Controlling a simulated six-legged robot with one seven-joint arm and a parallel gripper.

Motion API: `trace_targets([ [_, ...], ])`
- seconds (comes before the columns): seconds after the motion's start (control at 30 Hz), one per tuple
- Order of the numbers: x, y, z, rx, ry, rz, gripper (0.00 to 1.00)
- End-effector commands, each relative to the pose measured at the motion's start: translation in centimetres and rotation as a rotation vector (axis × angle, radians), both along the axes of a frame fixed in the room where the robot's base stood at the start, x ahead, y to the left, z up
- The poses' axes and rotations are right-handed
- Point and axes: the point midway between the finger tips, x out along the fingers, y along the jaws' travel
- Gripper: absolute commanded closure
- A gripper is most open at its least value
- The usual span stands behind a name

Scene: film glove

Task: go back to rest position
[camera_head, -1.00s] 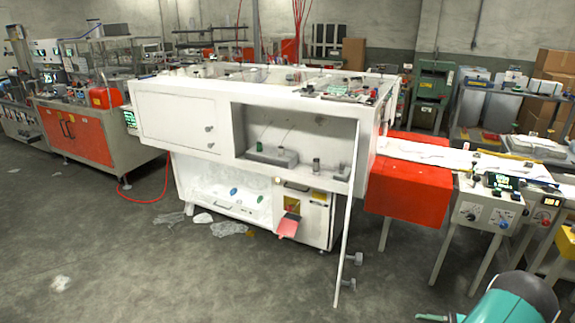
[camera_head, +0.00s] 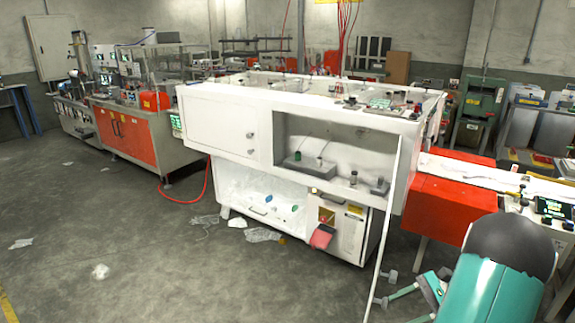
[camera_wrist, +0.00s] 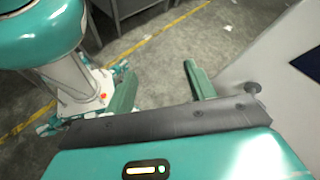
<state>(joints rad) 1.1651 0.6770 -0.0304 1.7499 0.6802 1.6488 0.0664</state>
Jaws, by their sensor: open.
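My gripper (camera_wrist: 158,70) shows in the wrist view with its two green fingers wide apart. Nothing is between them but grey floor in the background. In the head view, a teal and black part of my arm fills the lower right corner. Small teal parts show beside it, but I cannot tell whether they are my fingers. The white machine (camera_head: 226,122) stands ahead, left of my arm, with an open compartment and its door (camera_head: 389,225) swung out toward me.
A red box (camera_head: 449,205) adjoins the machine's right side. An orange-fronted cabinet (camera_head: 126,136) stands at the left. Plastic scraps (camera_head: 262,235) lie by the machine's base. The floor at front left is mostly clear. The wrist view shows a yellow floor line (camera_wrist: 150,40).

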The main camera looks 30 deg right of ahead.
Motion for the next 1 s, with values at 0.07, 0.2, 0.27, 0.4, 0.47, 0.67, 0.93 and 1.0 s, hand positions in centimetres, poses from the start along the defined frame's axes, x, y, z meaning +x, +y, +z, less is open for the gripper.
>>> trace_targets([
  [0.07,1.8,2.8,2.3,-0.095,0.003,0.095,0.45],
  [0.2,3.7,7.4,5.3,-0.256,-0.002,0.244,0.45],
  [0.27,4.3,9.3,6.5,-0.324,-0.011,0.305,0.45],
  [0.4,5.1,13.8,9.1,-0.485,-0.048,0.447,0.45],
  [0.47,5.3,15.7,10.1,-0.557,-0.071,0.506,0.45],
  [0.67,4.9,21.8,13.2,-0.790,-0.179,0.695,0.45],
  [0.93,2.8,28.7,16.3,-1.095,-0.399,0.915,0.45],
  [1.0,2.1,30.2,17.0,-1.170,-0.470,0.963,0.45],
])
